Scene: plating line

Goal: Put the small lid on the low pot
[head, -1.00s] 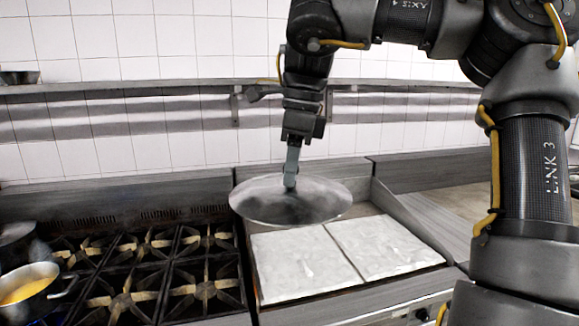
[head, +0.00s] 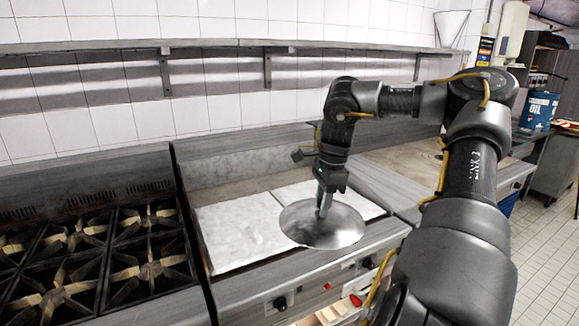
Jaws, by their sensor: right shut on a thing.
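A round grey metal lid (head: 345,231) hangs level from my right gripper (head: 323,212). The gripper is shut on the lid at its middle; the grip point itself is partly hidden by the fingers. The lid is above the front right part of the white-topped griddle, near its front edge. No pot shows in the head view now. My left gripper is not in view.
The griddle's white plates (head: 238,232) lie under and left of the lid. A stove with several black burner grates (head: 150,262) is at the left. A wall shelf (head: 215,44) runs along the back. Floor (head: 545,235) is open at the far right.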

